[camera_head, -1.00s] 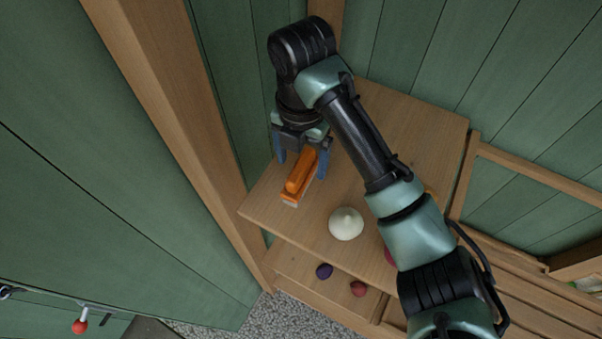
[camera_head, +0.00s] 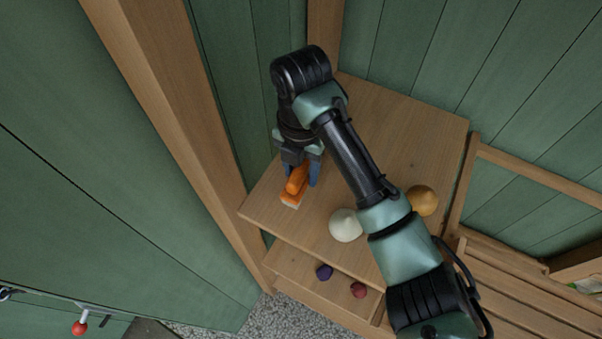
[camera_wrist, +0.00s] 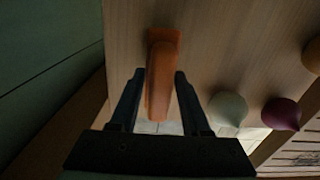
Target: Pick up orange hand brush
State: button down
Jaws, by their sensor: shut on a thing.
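The orange hand brush (camera_head: 293,190) lies near the left edge of the wooden shelf top (camera_head: 262,205), its pale bristle side low at its near end. My gripper (camera_head: 301,177) is down at the shelf, shut on the brush with a blue finger on each side. In the wrist view the orange hand brush (camera_wrist: 161,75) runs lengthwise between the dark fingers of my gripper (camera_wrist: 158,78). The brush still appears to be at the shelf surface; I cannot tell whether it touches it. Part of the brush is hidden by the gripper.
A cream pointed object (camera_head: 345,226) and an ochre one (camera_head: 422,200) stand to the right on the shelf top. A dark red one (camera_wrist: 281,113) shows in the wrist view. Small purple (camera_head: 324,272) and red (camera_head: 358,290) objects sit on the lower shelf. A wooden post (camera_head: 180,120) stands close left.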

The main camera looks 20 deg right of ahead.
notch_tip(320, 180, up, 10)
jog(key=shift+p, duration=0.8)
